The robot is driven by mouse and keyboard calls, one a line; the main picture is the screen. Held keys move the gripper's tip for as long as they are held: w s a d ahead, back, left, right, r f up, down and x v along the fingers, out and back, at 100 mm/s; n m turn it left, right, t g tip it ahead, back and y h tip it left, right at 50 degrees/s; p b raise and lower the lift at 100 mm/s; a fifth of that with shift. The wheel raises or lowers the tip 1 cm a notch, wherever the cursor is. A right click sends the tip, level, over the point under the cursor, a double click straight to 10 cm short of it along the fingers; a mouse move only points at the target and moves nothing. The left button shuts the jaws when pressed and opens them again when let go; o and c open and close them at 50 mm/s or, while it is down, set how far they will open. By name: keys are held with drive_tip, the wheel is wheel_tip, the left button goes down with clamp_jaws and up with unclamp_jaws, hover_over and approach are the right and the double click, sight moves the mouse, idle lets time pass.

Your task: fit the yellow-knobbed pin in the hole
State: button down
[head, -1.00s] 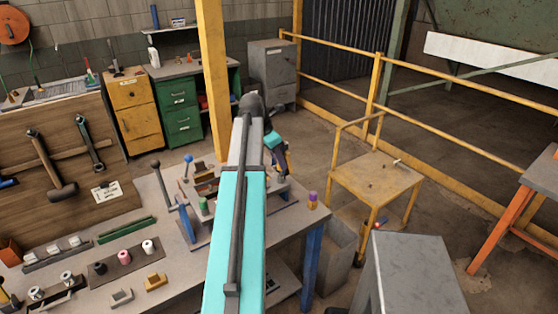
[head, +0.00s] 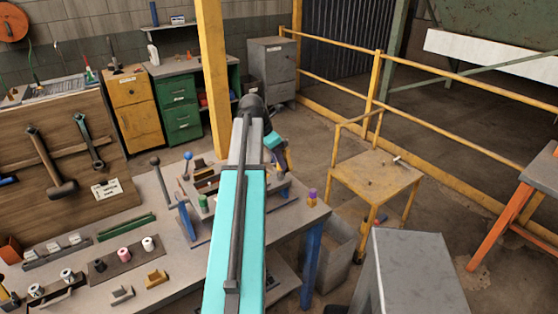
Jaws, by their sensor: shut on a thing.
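My turquoise arm crosses the middle of the head view and covers much of the work spot. The end of my arm with my gripper (head: 284,165) shows only in part, just right of the arm, low over the far right end of the grey workbench (head: 185,265). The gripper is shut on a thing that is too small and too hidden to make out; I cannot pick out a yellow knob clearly. A fixture with a green-topped piece (head: 203,203) and a blue-knobbed lever (head: 187,166) stands left of the arm. The hole is not visible.
A small purple-topped piece (head: 313,195) stands near the bench's right edge. A dark strip with spools (head: 122,257), yellow blocks (head: 156,279) and a green bar (head: 126,228) lie on the left. A yellow stand (head: 375,175) and grey bin (head: 335,245) are right of the bench.

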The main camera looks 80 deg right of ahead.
drive_tip(key=shift+f, duration=0.6)
idle(0.8)
drive_tip(key=c, duration=1.5)
unclamp_jaws()
drive_tip(key=shift+o, duration=0.2)
drive_tip(key=shift+r, duration=0.1)
drive_tip(key=b+v, duration=0.4)
drive_tip(key=v, duration=0.9)
drive_tip(key=shift+w+a+r, duration=0.15)
drive_tip(key=shift+r, duration=0.05)
